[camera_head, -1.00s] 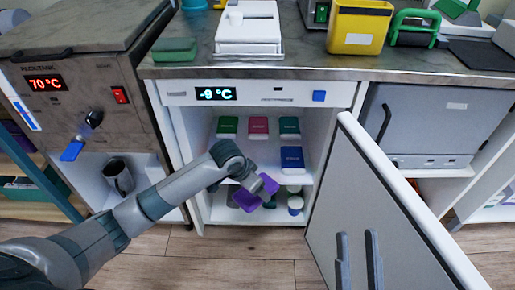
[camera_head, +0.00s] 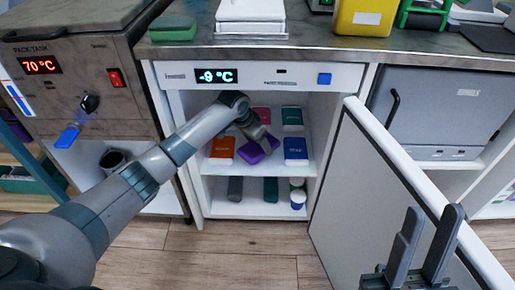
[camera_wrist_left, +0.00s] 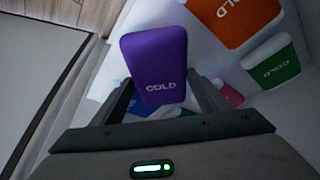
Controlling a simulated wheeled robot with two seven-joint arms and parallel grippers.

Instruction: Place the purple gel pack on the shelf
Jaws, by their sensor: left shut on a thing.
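The purple gel pack (camera_head: 251,153), marked COLD, is inside the open cold cabinet, over the upper shelf (camera_head: 225,171). It is tilted and sits between an orange pack (camera_head: 221,148) and a blue pack (camera_head: 295,149). My left gripper (camera_head: 262,141) is shut on it; the wrist view shows the pack (camera_wrist_left: 155,60) between the two fingers (camera_wrist_left: 165,100). I cannot tell whether the pack touches the shelf. My right gripper (camera_head: 422,245) is empty, its fingers apart, in front of the cabinet door.
The cabinet door (camera_head: 365,190) stands open at the right. Pink (camera_head: 262,115) and green (camera_head: 292,118) packs lie behind. Dark cylinders (camera_head: 235,188) and a white-blue jar (camera_head: 298,197) stand on the lower level. The cabinet's left wall is close to my left arm.

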